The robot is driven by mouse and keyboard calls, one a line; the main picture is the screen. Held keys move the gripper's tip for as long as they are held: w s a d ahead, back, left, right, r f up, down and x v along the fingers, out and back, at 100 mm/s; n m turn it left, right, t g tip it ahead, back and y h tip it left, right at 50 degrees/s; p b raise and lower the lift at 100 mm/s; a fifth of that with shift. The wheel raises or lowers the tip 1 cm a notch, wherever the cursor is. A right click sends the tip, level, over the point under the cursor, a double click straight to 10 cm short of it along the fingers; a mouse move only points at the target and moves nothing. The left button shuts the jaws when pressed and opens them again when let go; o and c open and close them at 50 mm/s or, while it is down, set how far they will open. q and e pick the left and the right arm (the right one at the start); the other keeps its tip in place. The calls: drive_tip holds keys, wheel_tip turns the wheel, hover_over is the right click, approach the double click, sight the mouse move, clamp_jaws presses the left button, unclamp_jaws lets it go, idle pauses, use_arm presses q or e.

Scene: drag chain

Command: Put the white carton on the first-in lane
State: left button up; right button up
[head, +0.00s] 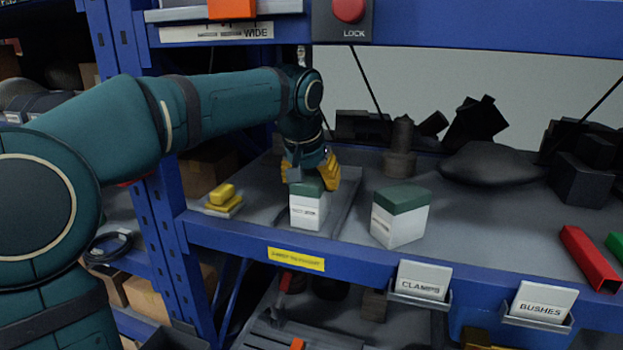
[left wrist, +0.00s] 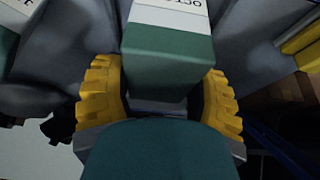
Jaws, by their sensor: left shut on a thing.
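My left gripper (head: 311,172) reaches down over the shelf with its yellow fingers around a white carton (head: 308,212) with a green top. The carton stands upright at the shelf's front, on or just above a grey strip; I cannot tell if it touches. In the left wrist view, the gripper (left wrist: 160,100) has its yellow fingers on both sides of the carton's green part (left wrist: 168,58). A second white carton with a green top (head: 400,218) stands to the right, apart from the first. My right gripper is not in view.
Yellow blocks (head: 223,197) lie left of the held carton. A yellow label (head: 296,259) and signs reading CLAMPS (head: 424,281) and BUSHES (head: 543,303) are on the blue front beam. Dark parts (head: 490,165) lie at the back. A red bar (head: 590,258) lies at the right.

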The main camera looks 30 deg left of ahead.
use_arm(q)
drive_tip(key=o, duration=1.3)
drive_tip(key=shift+f, duration=0.1)
drive_tip(key=shift+r, duration=0.3)
drive_tip(key=s+d, duration=0.1)
drive_tip(key=s, duration=0.3)
drive_tip(key=s+d, duration=0.1)
drive_tip(key=s, duration=0.3)
drive_tip(key=s+d+p, duration=0.1)
drive_tip(key=s, duration=0.3)
drive_tip(key=shift+s+r, duration=0.15)
drive_tip(key=shift+r, duration=0.25)
